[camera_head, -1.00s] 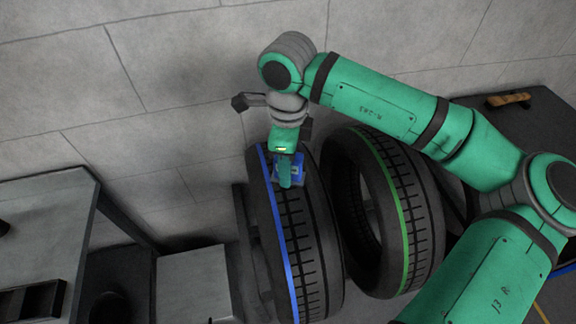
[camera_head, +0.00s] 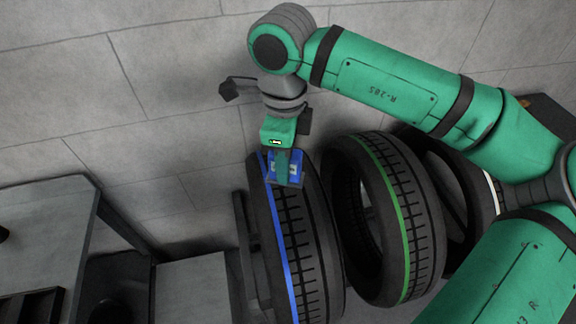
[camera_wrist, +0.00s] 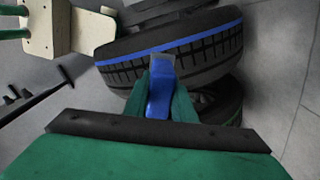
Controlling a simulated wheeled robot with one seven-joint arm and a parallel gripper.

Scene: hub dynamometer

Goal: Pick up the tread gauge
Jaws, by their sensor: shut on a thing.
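The tread gauge (camera_head: 284,167) is a small blue thing with a pale mark, at the upper end of the blue-striped tire (camera_head: 296,245) in the head view. My gripper (camera_head: 283,160) is shut on it, and its fingers cover part of it. In the wrist view the blue gauge (camera_wrist: 160,92) sits between my green fingers (camera_wrist: 160,98), with a grey tip toward the blue-striped tire (camera_wrist: 190,48). I cannot tell whether the gauge touches the tread.
A green-striped tire (camera_head: 412,225) stands just right of the blue-striped one, with a white-striped tire (camera_head: 492,190) beyond it. A grey bench (camera_head: 45,225) stands at the left. The wall (camera_head: 180,90) is close behind.

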